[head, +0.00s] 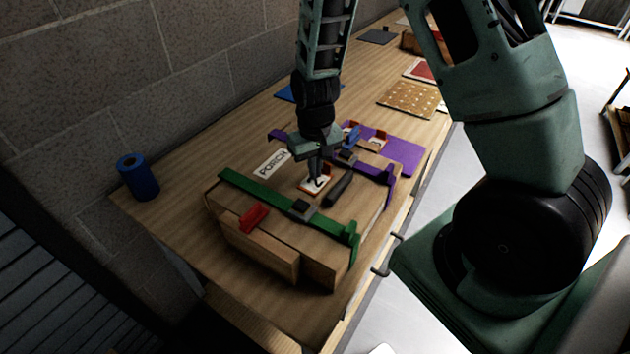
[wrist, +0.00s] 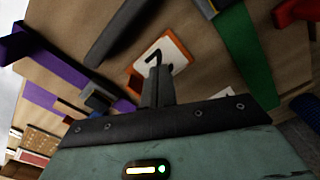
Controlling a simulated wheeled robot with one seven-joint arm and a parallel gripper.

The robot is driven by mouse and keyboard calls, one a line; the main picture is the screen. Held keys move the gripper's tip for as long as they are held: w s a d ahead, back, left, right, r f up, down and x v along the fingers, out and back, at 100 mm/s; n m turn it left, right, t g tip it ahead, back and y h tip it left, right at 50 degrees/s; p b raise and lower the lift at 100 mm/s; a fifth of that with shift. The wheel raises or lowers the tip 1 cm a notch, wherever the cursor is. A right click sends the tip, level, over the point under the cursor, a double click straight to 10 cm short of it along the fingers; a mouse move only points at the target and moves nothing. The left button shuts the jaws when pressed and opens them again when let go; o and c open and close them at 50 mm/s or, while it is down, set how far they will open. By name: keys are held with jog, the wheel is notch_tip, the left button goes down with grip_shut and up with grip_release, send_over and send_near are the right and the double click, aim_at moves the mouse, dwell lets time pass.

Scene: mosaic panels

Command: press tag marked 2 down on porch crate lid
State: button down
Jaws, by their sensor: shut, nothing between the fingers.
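The tag marked 2 (head: 315,183), a small white square with an orange edge, lies on the lid of the porch crate (head: 275,224), right of the PORCH label (head: 271,163). My gripper (head: 316,176) is shut and empty, pointing down with its fingertips at the tag; whether they touch it I cannot tell. In the wrist view the tag (wrist: 172,50) shows just beyond the closed fingers (wrist: 157,84), which cover part of its lower edge.
A green clamp (head: 270,195) and a purple clamp (head: 372,169) lie across the crate. A dark rod (head: 338,187) lies right of the tag. A purple mat (head: 400,152) with small pieces is behind. A blue roll (head: 137,177) stands at left.

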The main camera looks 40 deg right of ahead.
jog(key=shift+f+b, duration=0.6)
jog(key=shift+f, duration=0.2)
jog(key=shift+r, duration=0.1)
dwell(0.5)
notch_tip(320, 180, up, 8)
jog(key=p, duration=0.6)
dwell(0.6)
